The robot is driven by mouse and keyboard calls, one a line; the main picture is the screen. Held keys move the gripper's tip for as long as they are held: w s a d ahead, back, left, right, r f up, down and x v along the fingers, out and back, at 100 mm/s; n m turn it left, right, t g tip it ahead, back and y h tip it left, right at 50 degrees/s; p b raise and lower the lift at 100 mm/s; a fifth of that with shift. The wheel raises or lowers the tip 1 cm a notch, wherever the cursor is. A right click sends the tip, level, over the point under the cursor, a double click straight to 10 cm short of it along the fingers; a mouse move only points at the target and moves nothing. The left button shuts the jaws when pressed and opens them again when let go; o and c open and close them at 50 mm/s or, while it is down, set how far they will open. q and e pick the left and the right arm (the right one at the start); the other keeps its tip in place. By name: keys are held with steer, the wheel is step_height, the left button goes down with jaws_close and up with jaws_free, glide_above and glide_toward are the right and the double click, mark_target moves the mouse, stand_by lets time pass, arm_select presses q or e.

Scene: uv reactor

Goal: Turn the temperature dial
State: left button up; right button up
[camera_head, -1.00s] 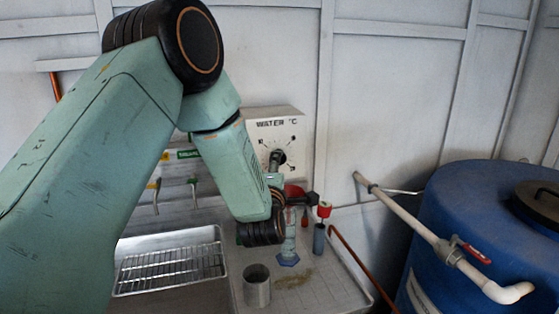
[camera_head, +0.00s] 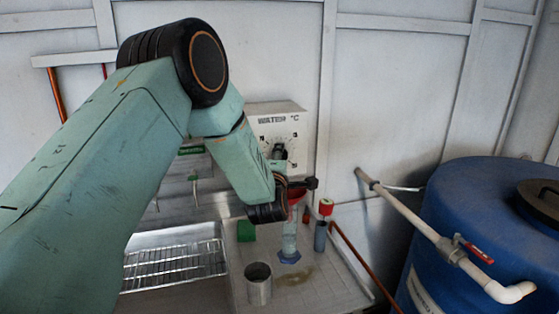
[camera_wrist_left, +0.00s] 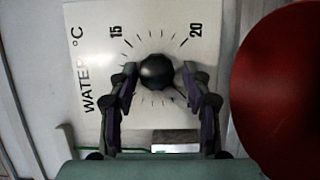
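The temperature dial is a round black knob (camera_wrist_left: 157,72) on a white panel (camera_wrist_left: 185,28) marked "WATER °C", with 15 and 20 printed beside its tick marks. In the head view the panel (camera_head: 277,119) hangs on the back wall, and its dial is mostly hidden by my gripper. My left gripper (camera_wrist_left: 158,82) is open, with one fingertip on each side of the knob. Small gaps seem to show between the fingers and the knob. My left gripper also shows in the head view (camera_head: 279,152), small and partly hidden. My right gripper is in neither view.
A metal cup (camera_head: 258,285), a clear cylinder (camera_head: 289,240) with a red funnel, and a red-capped grey tube (camera_head: 320,235) stand below my wrist. A wire rack (camera_head: 175,262) lies left. A blue barrel (camera_head: 480,230) with a pipe stands right. A red round shape (camera_wrist_left: 285,85) fills the wrist view's right side.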

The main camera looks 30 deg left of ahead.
arm_select(q)
steer(key=shift+s+d+r, duration=0.25)
steer(key=c, duration=0.5)
steer(key=shift+a, duration=0.1)
steer(key=c, duration=0.3)
steer(key=shift+r, duration=0.1)
steer(key=shift+c, duration=0.2)
steer(key=shift+w+r+m+g+p, duration=0.15)
steer(key=shift+m+g+p, duration=0.55)
steer(key=shift+m+p, duration=0.75)
steer(key=shift+w+r+m+g+p, duration=0.15)
steer(key=shift+m+g+p, duration=0.55)
steer(key=shift+m+p, duration=0.7)
steer(key=shift+r+m+g+p, duration=0.2)
steer(key=shift+m+g+p, duration=0.5)
steer(key=shift+m+p, duration=0.7)
